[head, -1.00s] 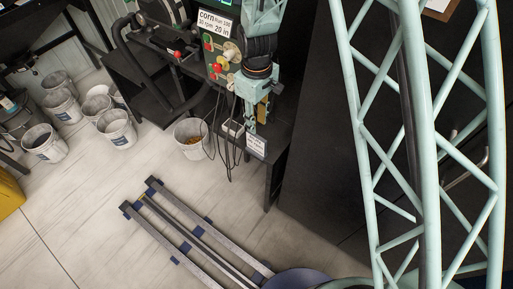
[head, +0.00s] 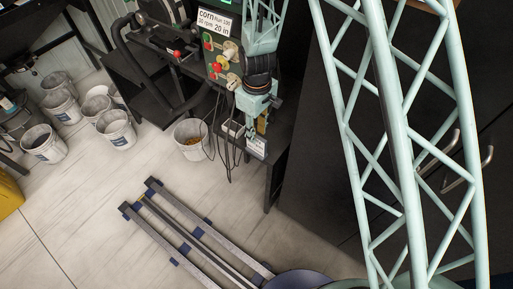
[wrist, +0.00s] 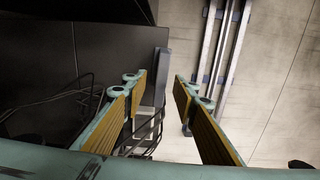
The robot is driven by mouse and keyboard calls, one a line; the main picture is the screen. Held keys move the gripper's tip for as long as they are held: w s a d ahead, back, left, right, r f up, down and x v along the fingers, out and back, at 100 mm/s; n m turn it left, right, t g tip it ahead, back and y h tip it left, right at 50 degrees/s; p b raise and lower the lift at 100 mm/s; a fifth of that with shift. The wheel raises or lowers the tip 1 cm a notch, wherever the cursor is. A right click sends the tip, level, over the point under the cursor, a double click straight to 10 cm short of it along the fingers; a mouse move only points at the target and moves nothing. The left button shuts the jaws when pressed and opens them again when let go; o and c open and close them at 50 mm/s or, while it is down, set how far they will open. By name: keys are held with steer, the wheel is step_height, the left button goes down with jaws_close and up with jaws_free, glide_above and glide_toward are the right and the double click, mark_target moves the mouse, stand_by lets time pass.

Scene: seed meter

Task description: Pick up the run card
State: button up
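A white card (head: 216,20) reading "corn", "Run 100", "50 rpm" and "20 in" is on the upright control panel in the head view. A smaller white card (head: 257,147) with unreadable print is at the front edge of the black bench. I cannot tell for sure which is the run card. My gripper (head: 260,124) is below the panel, just above the smaller card. In the wrist view my gripper (wrist: 158,84) is open, with its yellow-padded fingers apart and nothing between them. No card shows clearly in the wrist view.
Dark cables (head: 226,155) hang at the bench (head: 279,165) front, close to my gripper. A bucket with orange-yellow contents (head: 190,140) stands left of them. Several buckets (head: 116,128) are further left. A metal rail frame (head: 203,240) lies on the floor.

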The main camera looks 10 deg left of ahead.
mark_target(256, 144)
steer(key=shift+f, duration=0.1)
steer(key=shift+s+f+b, duration=0.1)
steer(key=shift+f+b, duration=0.45)
steer(key=shift+f, duration=1.95)
jaws_close()
